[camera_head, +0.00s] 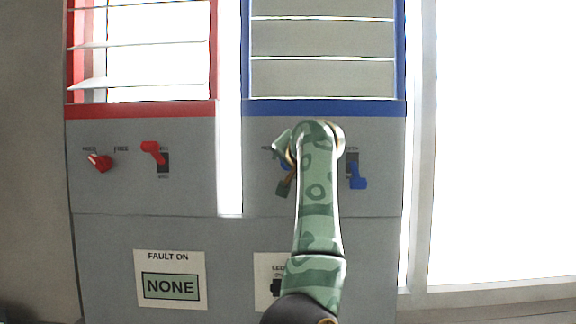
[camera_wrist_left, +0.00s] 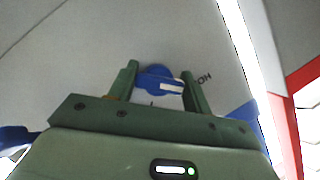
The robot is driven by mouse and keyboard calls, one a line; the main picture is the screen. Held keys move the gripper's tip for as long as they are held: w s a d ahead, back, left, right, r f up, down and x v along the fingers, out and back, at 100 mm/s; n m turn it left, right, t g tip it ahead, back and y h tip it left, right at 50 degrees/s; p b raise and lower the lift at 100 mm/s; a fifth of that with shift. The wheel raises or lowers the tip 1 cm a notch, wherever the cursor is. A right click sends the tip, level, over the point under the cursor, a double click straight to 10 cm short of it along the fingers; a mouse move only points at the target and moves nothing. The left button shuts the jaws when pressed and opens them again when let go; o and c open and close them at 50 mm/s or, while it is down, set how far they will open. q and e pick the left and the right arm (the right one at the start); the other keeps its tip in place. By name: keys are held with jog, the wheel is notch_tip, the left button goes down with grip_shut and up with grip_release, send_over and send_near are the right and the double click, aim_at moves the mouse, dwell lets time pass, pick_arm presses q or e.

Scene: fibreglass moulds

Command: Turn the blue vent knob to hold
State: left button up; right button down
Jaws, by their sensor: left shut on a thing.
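The blue vent knob (camera_wrist_left: 155,73) shows in the left wrist view with a white stripe on it. The stripe lies towards the right side, near upside-down letters "HO" (camera_wrist_left: 203,78) on the grey panel. My left gripper (camera_wrist_left: 160,84) has one finger on each side of the knob and is shut on it. In the head view my left gripper (camera_head: 286,163) is at the blue unit's panel, left of the blue lever. There it hides most of the knob and its label. My right gripper is not in view.
A blue lever (camera_head: 357,178) sits close to the right of my left wrist. The red unit on the left has a red knob (camera_head: 100,162) and a red lever (camera_head: 153,152). A "FAULT ON NONE" sign (camera_head: 170,280) is below. My forearm partly covers another sign (camera_head: 268,265).

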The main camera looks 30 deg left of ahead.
pick_arm(q)
jog(key=shift+f, duration=0.25)
jog(key=o, duration=1)
jog(key=shift+r, duration=0.1)
jog(key=shift+b+v, duration=2.95)
jog(key=shift+v, duration=5.2)
jog(key=shift+r, duration=0.1)
